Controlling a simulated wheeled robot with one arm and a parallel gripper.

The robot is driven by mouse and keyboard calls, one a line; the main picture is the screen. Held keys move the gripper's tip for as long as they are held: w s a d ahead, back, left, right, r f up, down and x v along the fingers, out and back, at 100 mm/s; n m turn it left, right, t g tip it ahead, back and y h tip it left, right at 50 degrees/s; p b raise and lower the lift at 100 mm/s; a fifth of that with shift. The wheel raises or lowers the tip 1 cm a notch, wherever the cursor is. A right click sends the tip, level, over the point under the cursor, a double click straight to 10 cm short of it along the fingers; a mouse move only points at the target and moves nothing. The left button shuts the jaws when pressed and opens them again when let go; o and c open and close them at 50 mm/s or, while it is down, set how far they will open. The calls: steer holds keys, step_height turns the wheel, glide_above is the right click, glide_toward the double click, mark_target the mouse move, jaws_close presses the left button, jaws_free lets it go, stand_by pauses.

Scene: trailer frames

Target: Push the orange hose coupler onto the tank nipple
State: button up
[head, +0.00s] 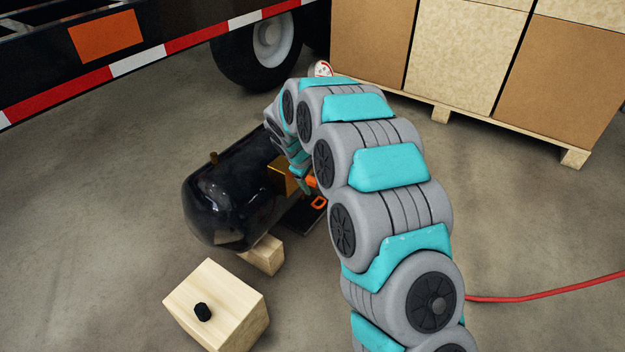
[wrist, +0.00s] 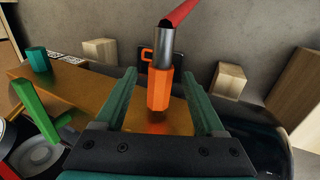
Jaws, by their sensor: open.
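The orange hose coupler (wrist: 159,90) stands between my gripper's two green fingers in the wrist view, with a grey metal sleeve above it and the red hose (wrist: 179,13) leading off. My gripper (wrist: 160,76) is open, with a gap on both sides of the coupler. The coupler's lower end is at the brass block (wrist: 184,114); the nipple is hidden, and I cannot tell whether the coupler is seated on it. In the head view the black tank (head: 222,195) lies on the floor, with the brass block (head: 281,178) and a bit of orange coupler (head: 311,181) beside my arm.
A dark plate with an orange loop (head: 318,203) lies beside the tank. A wooden block (head: 263,254) is at the tank, and a wooden box with a black knob (head: 222,305) stands in front. Stacked cartons (head: 465,50) and a trailer bound the back. The right floor is mostly clear.

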steer(key=v, duration=0.7)
steer(key=shift+r, duration=0.4)
steer(key=shift+s, duration=0.1)
